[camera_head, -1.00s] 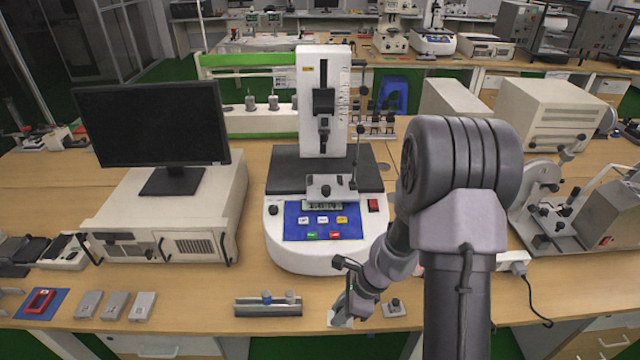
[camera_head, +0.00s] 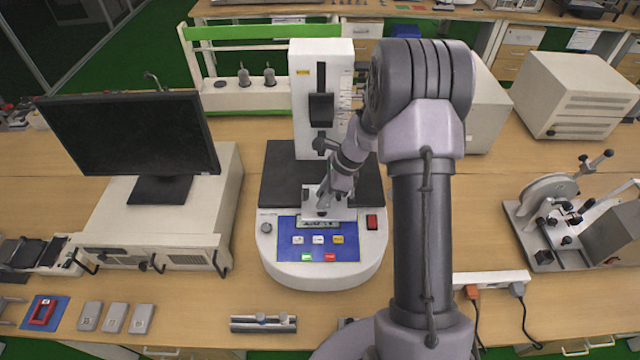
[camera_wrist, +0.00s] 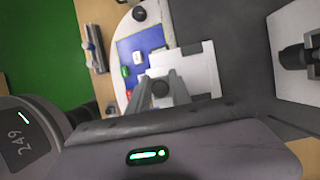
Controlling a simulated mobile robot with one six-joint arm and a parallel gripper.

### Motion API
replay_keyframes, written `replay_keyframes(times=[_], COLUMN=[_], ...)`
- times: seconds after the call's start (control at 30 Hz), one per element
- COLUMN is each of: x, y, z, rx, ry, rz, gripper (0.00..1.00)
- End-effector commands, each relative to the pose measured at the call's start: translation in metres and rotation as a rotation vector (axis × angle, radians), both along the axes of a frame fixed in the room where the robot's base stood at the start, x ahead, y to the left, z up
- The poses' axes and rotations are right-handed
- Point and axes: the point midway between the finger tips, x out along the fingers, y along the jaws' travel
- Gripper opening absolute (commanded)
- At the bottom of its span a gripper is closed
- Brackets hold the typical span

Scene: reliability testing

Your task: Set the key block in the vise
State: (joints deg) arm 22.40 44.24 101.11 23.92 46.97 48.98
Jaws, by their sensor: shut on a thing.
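The vise (camera_head: 343,212) is a pale metal fixture on the front of the white testing machine, above its blue control panel. My gripper (camera_head: 322,207) is at the vise, reaching down from the right and covering part of it. In the wrist view, my gripper (camera_wrist: 161,80) has its fingers close together over the pale vise (camera_wrist: 198,72), with a dark round knob between or just beyond them. My gripper is shut on the key block, which is mostly hidden by the fingers. I cannot tell whether the block is touching or seated in the vise.
The testing machine's white column (camera_head: 305,110) stands close behind the gripper. A monitor (camera_head: 130,135) on a beige case is at the left. A metal holder (camera_head: 263,323) lies at the front edge. A power strip (camera_head: 492,281) with cables is at the right.

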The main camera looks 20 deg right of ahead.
Motion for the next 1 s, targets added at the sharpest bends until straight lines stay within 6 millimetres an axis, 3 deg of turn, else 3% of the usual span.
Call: replay_keyframes(times=[0.1,0.3,0.57,0.9,0.93,1.0], x=[0.028,0.059,0.062,0.063,0.063,0.063], y=[-0.009,-0.019,-0.019,-0.020,-0.020,-0.019], z=[-0.003,-0.006,-0.042,-0.046,-0.045,-0.045], rx=[-0.001,0.001,0.001,0.000,0.000,0.000], ry=[-0.001,0.000,0.002,0.000,0.000,0.000], rz=[0.001,0.000,0.000,0.000,0.000,0.000], gripper=[0.00,0.00,0.00,0.00,0.31,0.45])
